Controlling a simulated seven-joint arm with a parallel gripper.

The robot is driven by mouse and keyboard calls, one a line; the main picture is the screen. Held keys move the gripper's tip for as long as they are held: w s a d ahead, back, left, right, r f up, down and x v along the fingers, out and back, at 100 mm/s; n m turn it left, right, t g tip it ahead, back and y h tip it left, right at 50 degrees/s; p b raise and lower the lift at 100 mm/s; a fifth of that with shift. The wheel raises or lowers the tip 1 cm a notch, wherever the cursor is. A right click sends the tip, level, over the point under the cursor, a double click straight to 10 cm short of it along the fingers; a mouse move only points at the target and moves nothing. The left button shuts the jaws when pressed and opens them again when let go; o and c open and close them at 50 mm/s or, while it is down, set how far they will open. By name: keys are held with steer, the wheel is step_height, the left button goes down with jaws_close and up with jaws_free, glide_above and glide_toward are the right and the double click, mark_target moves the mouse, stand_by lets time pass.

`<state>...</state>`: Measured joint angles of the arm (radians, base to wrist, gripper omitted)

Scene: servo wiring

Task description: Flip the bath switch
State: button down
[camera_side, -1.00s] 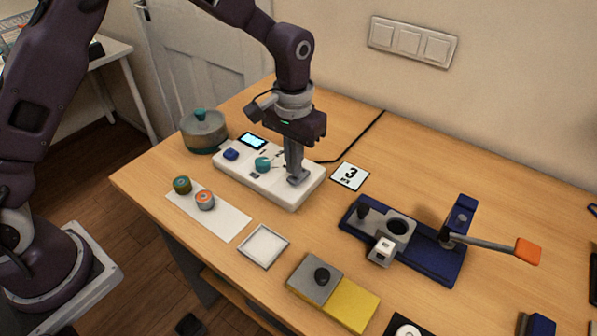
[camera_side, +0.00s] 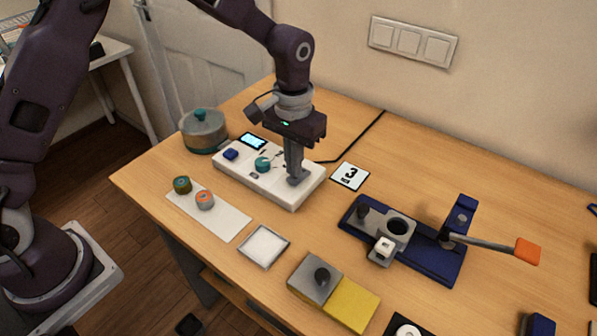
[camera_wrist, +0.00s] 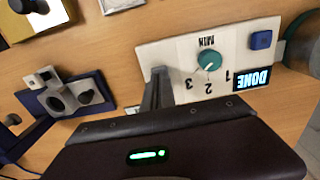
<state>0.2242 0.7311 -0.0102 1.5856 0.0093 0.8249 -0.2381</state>
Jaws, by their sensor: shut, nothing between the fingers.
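A white control unit (camera_side: 245,180) lies on the table with a teal knob (camera_side: 263,164), a blue button (camera_side: 231,154) and a lit display (camera_side: 253,141). In the wrist view the unit (camera_wrist: 178,52) appears upside down, and its display (camera_wrist: 252,79) reads DONE. My gripper (camera_side: 297,180) is shut and empty, pointing down at the end of the unit away from the blue button. Its fingers also show in the wrist view (camera_wrist: 158,90). I cannot make out the bath switch; the fingers cover that end. Contact with the unit is unclear.
A lidded pot (camera_side: 204,130) stands behind the unit's left end. A white strip (camera_side: 222,217) with two small round pieces, a square tray (camera_side: 263,246), a yellow-grey block (camera_side: 335,295) and a blue lever fixture (camera_side: 420,250) lie in front and right. A card marked 3 (camera_side: 350,176) lies beside the unit.

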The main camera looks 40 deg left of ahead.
steer(key=shift+f, duration=0.85)
stand_by(0.3)
steer(key=shift+r, duration=3.55)
steer(key=s+a+r+t, duration=0.1)
steer(key=s+a+r, duration=0.15)
steer(key=r, duration=0.25)
steer(key=s+a+r+t, duration=0.1)
steer(key=s+r, duration=0.2)
steer(key=r, duration=0.1)
steer(key=s+a+r+t, duration=0.1)
steer(key=s+a+r, duration=0.1)
steer(key=s, duration=0.9)
steer(key=s+a+r+t, duration=0.2)
steer(key=s+a, duration=0.2)
steer(key=s, duration=0.6)
steer(key=shift+s+a+r+t, duration=0.2)
steer(key=shift+s+a+t, duration=0.1)
steer(key=shift+s, duration=0.1)
